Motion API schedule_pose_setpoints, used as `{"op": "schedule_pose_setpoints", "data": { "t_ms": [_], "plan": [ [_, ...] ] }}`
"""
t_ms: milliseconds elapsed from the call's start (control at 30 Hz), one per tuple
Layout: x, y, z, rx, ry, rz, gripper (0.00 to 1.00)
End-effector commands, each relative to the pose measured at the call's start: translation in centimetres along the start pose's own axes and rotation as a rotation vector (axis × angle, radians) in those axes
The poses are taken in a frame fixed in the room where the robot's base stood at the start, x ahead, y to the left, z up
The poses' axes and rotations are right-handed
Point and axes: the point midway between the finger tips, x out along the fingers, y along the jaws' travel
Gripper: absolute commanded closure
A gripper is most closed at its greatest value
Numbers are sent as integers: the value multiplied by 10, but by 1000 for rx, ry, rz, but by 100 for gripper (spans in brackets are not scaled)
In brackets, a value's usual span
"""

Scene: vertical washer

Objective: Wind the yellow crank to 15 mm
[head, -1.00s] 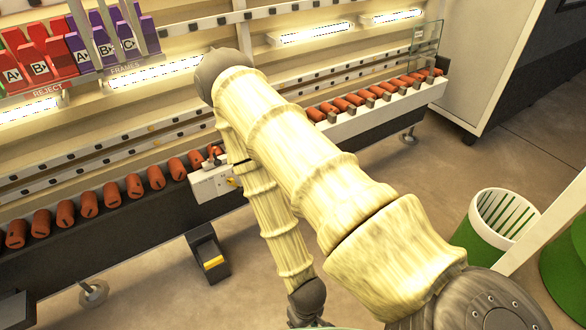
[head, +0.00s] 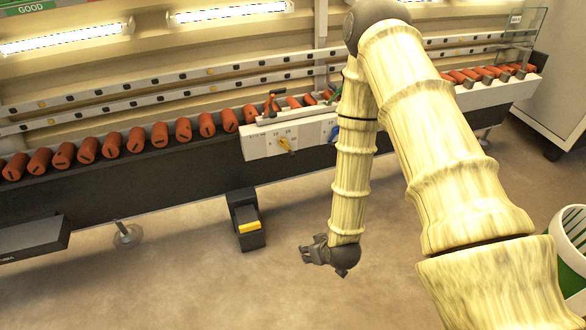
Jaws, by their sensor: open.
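The yellow crank (head: 286,145) is small and sits on the front of a white control panel (head: 262,143) on the washer. Small markings show on the panel above the crank, but they are too small to read as a setting. My gripper (head: 305,253) hangs low in front of the washer, below and a little to the right of the crank, well apart from it. It looks open and empty, with its fingers pointing left. My forearm covers the right part of the panel, beside a blue knob (head: 334,133).
A row of orange-red rollers (head: 160,135) runs along the washer on both sides of the panel. A black pedal with a yellow top (head: 249,228) stands on the floor left of my gripper. A green and white bin (head: 571,240) is at the right. The floor between is clear.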

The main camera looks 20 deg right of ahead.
Motion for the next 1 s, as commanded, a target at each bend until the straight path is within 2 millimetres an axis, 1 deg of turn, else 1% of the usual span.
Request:
{"op": "schedule_pose_setpoints", "data": {
  "t_ms": [33,200,400,700,900,1000],
  "plan": [
    [22,3,-6,-7,43,2,56],
    [55,12,-43,-43,177,10,56],
    [87,24,-86,-83,333,29,56],
    [119,46,-149,-139,566,78,56],
    [131,62,-189,-172,719,124,56],
    [133,71,-207,-187,793,151,56]
  ]
}}
